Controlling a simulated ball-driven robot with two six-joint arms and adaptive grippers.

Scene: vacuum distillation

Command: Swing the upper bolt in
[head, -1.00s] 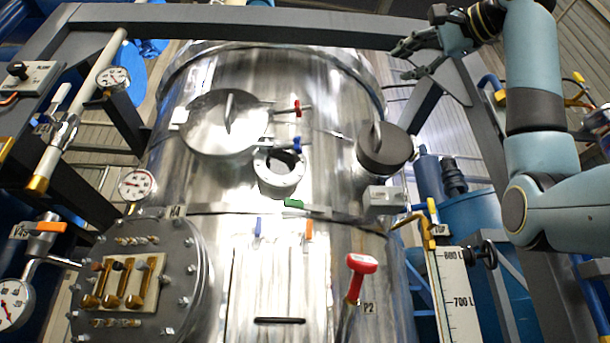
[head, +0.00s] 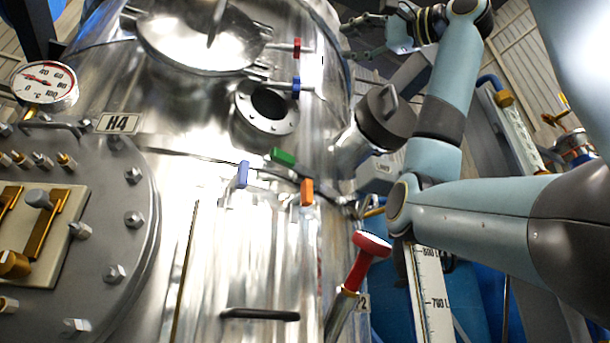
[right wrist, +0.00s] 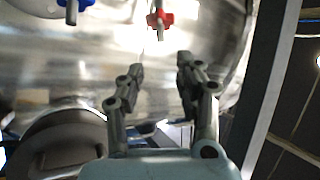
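The upper bolt with a red wing nut (head: 297,47) sticks out to the right from the edge of the round steel lid (head: 180,57) on the vessel. The lower bolt with a blue nut (head: 296,86) sticks out just below it. In the right wrist view the red nut (right wrist: 160,19) is at top centre, beyond the fingertips, and the blue nut (right wrist: 76,4) is at the top left edge. My right gripper (head: 350,38) is to the right of the red nut in the head view. In the right wrist view the gripper (right wrist: 161,68) is open and empty. My left gripper is not in view.
A flanged port (head: 266,112) with a dark opening sits below the bolts. A red-handled valve (head: 369,245) stands lower down. A grey frame bar (right wrist: 264,90) runs along the right of the wrist view.

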